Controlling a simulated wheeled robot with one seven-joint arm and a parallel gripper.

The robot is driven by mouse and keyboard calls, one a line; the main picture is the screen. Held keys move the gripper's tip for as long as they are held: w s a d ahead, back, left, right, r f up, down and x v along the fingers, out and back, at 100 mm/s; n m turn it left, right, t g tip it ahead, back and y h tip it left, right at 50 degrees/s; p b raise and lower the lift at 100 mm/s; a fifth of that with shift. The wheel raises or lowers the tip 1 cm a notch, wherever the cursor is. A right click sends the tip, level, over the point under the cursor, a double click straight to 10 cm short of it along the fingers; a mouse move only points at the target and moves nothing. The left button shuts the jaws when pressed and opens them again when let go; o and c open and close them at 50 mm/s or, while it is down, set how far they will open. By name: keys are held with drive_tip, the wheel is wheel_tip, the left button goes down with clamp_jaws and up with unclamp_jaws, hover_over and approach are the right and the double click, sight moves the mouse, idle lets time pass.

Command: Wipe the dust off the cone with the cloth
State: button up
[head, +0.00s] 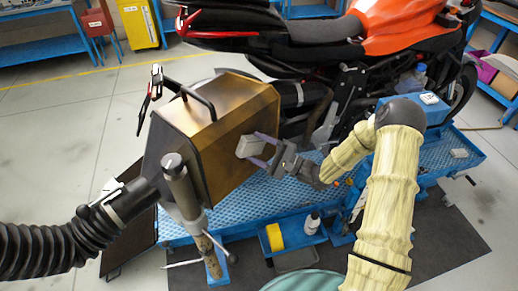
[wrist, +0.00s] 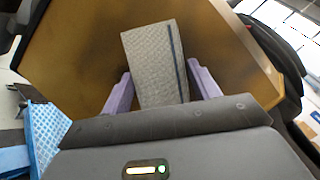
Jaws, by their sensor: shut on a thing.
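The cone (head: 226,110) is a large boxy hood with a brown-gold, dusty-looking face and a handle on top. It stands beside the rear of the motorcycle. My gripper (head: 256,146) is at the lower right part of its face, shut on the cloth (head: 246,147), a grey folded pad. In the wrist view the cloth (wrist: 153,65) stands between the two purple fingers, with a dark stripe along its right side. The cone's brown face (wrist: 75,55) fills the background behind it. I cannot tell whether the cloth touches the face.
A black ribbed hose (head: 45,245) and a grey post (head: 183,190) stand at the cone's left. The orange motorcycle (head: 400,25) is behind my arm on a blue lift platform (head: 265,205). A yellow item (head: 275,237) and a bottle (head: 312,223) sit at the platform's front.

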sight(256, 140)
drive_tip(key=shift+r, duration=0.1)
drive_tip(key=shift+r+p, duration=1.2)
drive_tip(key=shift+r, duration=0.5)
drive_tip(key=shift+f, duration=0.1)
drive_tip(key=shift+a, duration=0.1)
drive_tip(key=shift+f+b, duration=1.5)
drive_tip(key=shift+f, duration=0.25)
drive_tip(key=shift+f+b, duration=1.3)
drive_tip(key=shift+f, duration=0.4)
